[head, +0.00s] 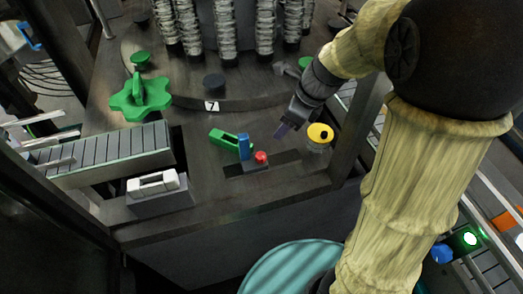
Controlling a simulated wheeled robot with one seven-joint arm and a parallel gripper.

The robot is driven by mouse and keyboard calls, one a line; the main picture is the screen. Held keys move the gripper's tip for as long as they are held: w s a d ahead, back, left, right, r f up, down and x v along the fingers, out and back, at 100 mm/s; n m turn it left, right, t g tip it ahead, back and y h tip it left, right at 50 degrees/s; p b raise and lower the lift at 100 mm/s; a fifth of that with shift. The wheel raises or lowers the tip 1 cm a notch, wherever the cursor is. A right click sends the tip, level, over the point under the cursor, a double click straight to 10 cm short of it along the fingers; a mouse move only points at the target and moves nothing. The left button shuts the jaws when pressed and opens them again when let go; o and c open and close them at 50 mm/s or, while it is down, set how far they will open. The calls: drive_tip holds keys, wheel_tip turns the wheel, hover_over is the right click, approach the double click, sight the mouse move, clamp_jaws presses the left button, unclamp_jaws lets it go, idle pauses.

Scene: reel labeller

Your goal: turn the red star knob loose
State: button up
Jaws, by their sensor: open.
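The small red star knob (261,157) sits on the dark machine deck, right beside a blue upright block (244,147). My gripper (282,131) is open and points down at the deck, above and to the right of the red knob in the picture. It is apart from the knob, and nothing shows between its fingers. The gap between the fingers is too small to make out well.
A green lever piece (226,138) lies left of the blue block. A yellow-topped jar (319,134) stands close right of my gripper. A large green star knob (140,97), a white block (153,184) and a slatted conveyor (105,152) are at left.

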sight(260, 155)
drive_tip(key=b+x, duration=0.1)
drive_tip(key=x, duration=1.6)
drive_tip(key=shift+f+b, duration=0.3)
drive_tip(key=c, duration=1)
